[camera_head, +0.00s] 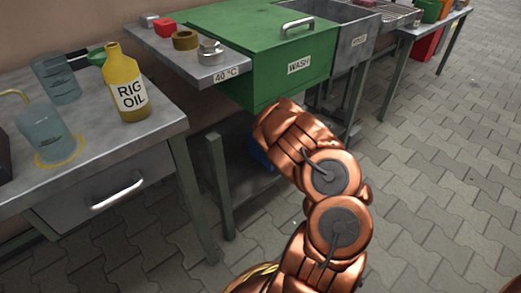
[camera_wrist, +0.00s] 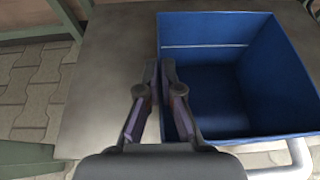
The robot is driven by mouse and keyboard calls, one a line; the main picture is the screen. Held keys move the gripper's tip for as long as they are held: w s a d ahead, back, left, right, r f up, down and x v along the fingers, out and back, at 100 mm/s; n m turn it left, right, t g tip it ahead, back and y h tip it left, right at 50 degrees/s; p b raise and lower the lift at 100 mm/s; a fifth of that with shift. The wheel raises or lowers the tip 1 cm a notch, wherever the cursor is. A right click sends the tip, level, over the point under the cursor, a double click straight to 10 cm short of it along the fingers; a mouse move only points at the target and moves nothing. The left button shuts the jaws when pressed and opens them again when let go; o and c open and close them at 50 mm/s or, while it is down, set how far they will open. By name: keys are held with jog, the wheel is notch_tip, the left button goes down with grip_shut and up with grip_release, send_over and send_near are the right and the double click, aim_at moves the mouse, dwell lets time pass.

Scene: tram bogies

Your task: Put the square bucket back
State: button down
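The square bucket (camera_wrist: 215,30) is blue, open-topped and empty. It sits upright over a grey shelf in the wrist view. In the head view only a small blue part of it (camera_head: 259,155) shows below the green wash unit, left of my arm. My gripper (camera_wrist: 161,72) is at the bucket's left wall, one finger on each side of it, with the fingertips close together on the wall. My arm hides the gripper and most of the bucket in the head view.
The lower shelf (camera_wrist: 105,75) is bare left of the bucket. A table leg (camera_head: 220,185) stands close left of my arm. The green wash unit (camera_head: 260,50) is above. A side table (camera_head: 90,140) holds a yellow oil jug (camera_head: 125,85) and blue beakers.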

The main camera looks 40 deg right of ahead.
jog(key=shift+w, duration=0.45)
jog(key=shift+s+f+b, duration=0.15)
jog(key=shift+f+b, duration=0.45)
jog(key=shift+f, duration=1.15)
jog(key=shift+f+b, duration=0.15)
jog(key=shift+b, duration=0.25)
jog(key=c, duration=1.3)
grip_release()
jog(key=shift+p, duration=0.3)
jog(key=shift+r+p, duration=0.3)
jog(key=shift+p+v, duration=0.75)
jog(key=shift+v, duration=5.2)
